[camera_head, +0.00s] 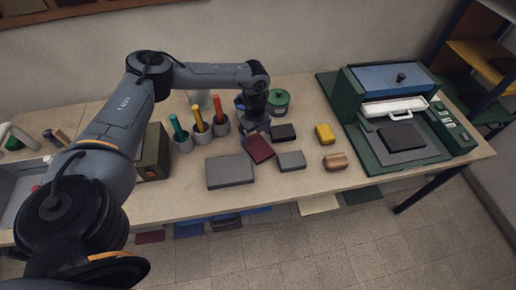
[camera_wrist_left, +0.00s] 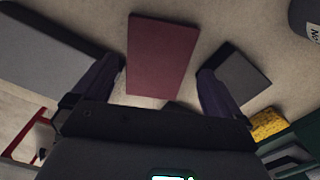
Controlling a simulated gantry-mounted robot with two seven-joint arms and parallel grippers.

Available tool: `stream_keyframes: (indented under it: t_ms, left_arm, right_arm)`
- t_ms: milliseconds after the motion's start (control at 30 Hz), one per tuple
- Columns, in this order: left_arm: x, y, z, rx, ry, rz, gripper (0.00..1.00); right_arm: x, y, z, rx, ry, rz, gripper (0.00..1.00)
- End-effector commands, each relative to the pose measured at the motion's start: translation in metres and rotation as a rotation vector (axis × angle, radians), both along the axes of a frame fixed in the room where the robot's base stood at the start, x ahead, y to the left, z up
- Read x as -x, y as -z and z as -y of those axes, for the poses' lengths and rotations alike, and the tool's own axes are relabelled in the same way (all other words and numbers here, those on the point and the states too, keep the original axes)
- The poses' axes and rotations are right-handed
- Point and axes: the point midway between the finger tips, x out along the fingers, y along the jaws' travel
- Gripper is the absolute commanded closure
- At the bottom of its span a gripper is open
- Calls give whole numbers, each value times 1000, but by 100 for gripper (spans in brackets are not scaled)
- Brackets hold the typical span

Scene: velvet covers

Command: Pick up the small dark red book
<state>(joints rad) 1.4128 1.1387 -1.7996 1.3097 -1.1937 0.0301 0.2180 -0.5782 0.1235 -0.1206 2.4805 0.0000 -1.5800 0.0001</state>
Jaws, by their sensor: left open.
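The small dark red book (camera_head: 259,148) lies flat on the table among several grey and black books. It also shows in the left wrist view (camera_wrist_left: 161,58), where it lies beyond and between my two open fingers. My left gripper (camera_head: 252,138) is just above the table at the back left end of the book. The wrist view shows the left gripper (camera_wrist_left: 160,88) open and empty, with a gap on each side of the book. My right gripper is in neither view.
A large grey book (camera_head: 230,171) lies left of the red book; a small grey book (camera_head: 291,160) lies right and a black one (camera_head: 282,132) behind right. Grey cups with coloured tubes (camera_head: 201,132) stand left. A green press (camera_head: 394,128) stands at the right.

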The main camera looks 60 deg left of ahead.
Motion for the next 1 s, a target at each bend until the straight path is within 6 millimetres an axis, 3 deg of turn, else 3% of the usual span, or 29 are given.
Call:
stream_keyframes:
  t_ms: [300, 667, 933, 1000]
  left_arm:
    - [2, 40, -1, -1, 0, -3, 0]
    - [2, 48, -1, 0, 0, -1, 0]
    - [2, 48, -1, 0, 0, -1, 38]
    - [2, 48, -1, 0, 0, 0, 41]
  right_arm:
    - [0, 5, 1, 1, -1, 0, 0]
    - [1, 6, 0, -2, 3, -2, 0]
    - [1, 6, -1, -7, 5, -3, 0]
    - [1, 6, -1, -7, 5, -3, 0]
